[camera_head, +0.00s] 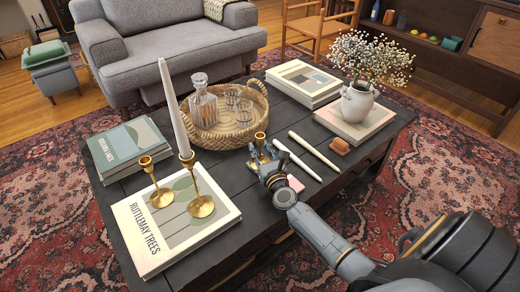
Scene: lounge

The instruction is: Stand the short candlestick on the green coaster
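A short brass candlestick (260,138) stands on the dark coffee table, in front of the woven tray; its lower part is largely hidden by my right gripper. My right gripper (262,160) reaches in from the lower right and is right at this candlestick. The fingers are small and overlap the brass, so I cannot tell whether they are closed on it. I cannot make out a green coaster; a small pink flat piece (296,183) shows beside my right wrist. My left gripper is out of view.
A brass candlestick (158,196) and another (201,206) with a tall white candle (174,108) stand on a book (155,255). The woven tray (207,139) holds a decanter and glasses. Loose candles (314,151) lie to the right. A flower vase (357,104) stands farther right.

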